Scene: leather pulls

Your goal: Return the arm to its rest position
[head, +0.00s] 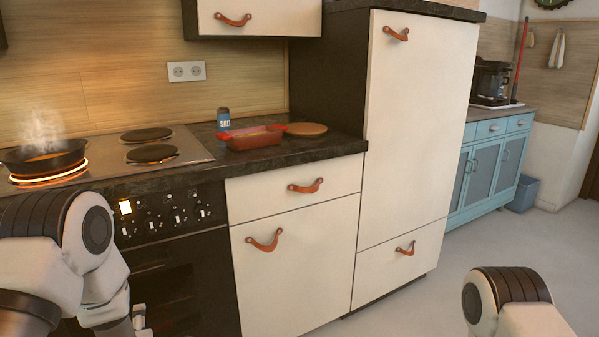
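My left arm (95,240) fills the lower left in front of the oven. A small metallic piece (140,318) at the bottom edge looks like part of my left gripper. Its fingers are too cut off to tell whether they are open or shut. My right arm (507,298) shows only as a rounded joint at the bottom right, over bare floor. My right gripper is below the picture. No object is seen held by either arm.
A steaming pan (45,158) sits on a glowing burner. A red dish (252,137), a salt container (223,119) and a round board (306,129) stand on the counter. White fronts with leather pulls (305,186) are shut.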

